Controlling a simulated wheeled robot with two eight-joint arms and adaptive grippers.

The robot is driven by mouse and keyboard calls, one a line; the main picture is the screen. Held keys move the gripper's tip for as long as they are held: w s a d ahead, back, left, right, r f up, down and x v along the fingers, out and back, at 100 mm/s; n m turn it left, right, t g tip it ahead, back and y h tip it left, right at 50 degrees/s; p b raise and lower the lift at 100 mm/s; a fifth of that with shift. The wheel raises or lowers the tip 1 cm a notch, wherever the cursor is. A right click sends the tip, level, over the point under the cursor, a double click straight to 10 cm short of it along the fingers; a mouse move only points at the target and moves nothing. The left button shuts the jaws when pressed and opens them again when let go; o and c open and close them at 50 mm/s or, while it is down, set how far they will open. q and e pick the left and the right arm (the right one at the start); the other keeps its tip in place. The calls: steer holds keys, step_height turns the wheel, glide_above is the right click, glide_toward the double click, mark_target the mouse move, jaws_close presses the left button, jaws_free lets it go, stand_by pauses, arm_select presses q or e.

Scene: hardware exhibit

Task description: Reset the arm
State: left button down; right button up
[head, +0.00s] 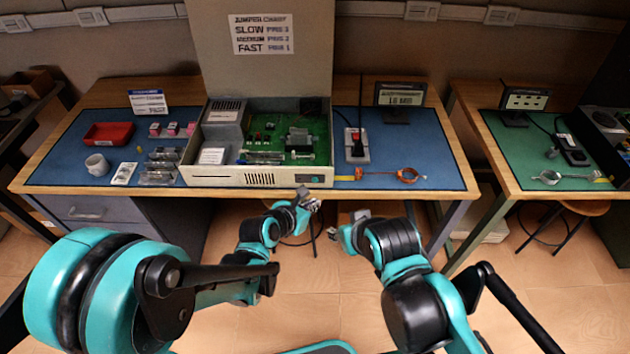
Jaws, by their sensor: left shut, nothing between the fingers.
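My left arm comes in from the left and bends inward. Its gripper (309,200) is shut and empty, just in front of the table's front edge and below the open computer case (260,180). My right arm comes in from the lower right and bends inward too. Its gripper (350,221) is a little lower and to the right of the left one, in front of the table. It is small and partly turned away, so its fingers cannot be made out clearly. Neither gripper touches anything on the table.
The blue-matted table (450,178) holds the case with a green board, a red tray (108,134), a white mug (97,165), an antenna device (356,145), an orange-handled tool (408,175) and a small display (400,94). A green-matted table (510,150) stands right.

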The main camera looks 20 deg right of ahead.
arm_select(q)
steer(key=s+a+r+m+y, duration=0.2)
steer(key=a+r+m, duration=0.2)
steer(key=a+m, duration=0.4)
steer(key=s+a+r+m+y, duration=0.2)
steer(key=a+r+m, duration=0.3)
steer(key=a, duration=0.5)
steer(key=s+a+m+y, duration=0.3)
steer(key=s+a+m, duration=0.8)
steer(key=a+m, duration=0.2)
steer(key=shift+a+r+m+y, duration=0.15)
steer(key=shift+a+m+y, duration=0.25)
